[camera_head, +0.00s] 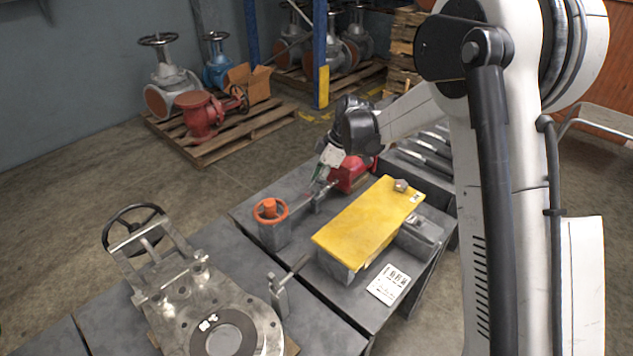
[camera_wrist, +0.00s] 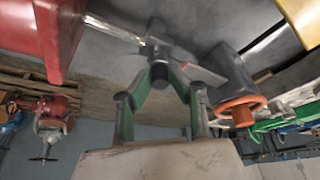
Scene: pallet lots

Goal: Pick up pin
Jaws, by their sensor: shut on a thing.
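My gripper (camera_wrist: 160,75) has green and grey fingers closed together on a small dark cylindrical end, the pin (camera_wrist: 158,66). In the head view my gripper (camera_head: 322,176) is at the far side of the grey table, between the orange handwheel and the red box. There the pin is too small and too covered by the fingers to make out clearly. In the wrist view a shiny thin rod (camera_wrist: 112,29) and a flat grey plate (camera_wrist: 200,73) show close to the pin. I cannot tell whether they touch it.
An orange handwheel (camera_head: 270,211) on a grey block stands left of my gripper, and a red box (camera_head: 347,174) right of it. A yellow-topped block (camera_head: 367,222) lies nearer. A large metal valve (camera_head: 205,300) fills the front left.

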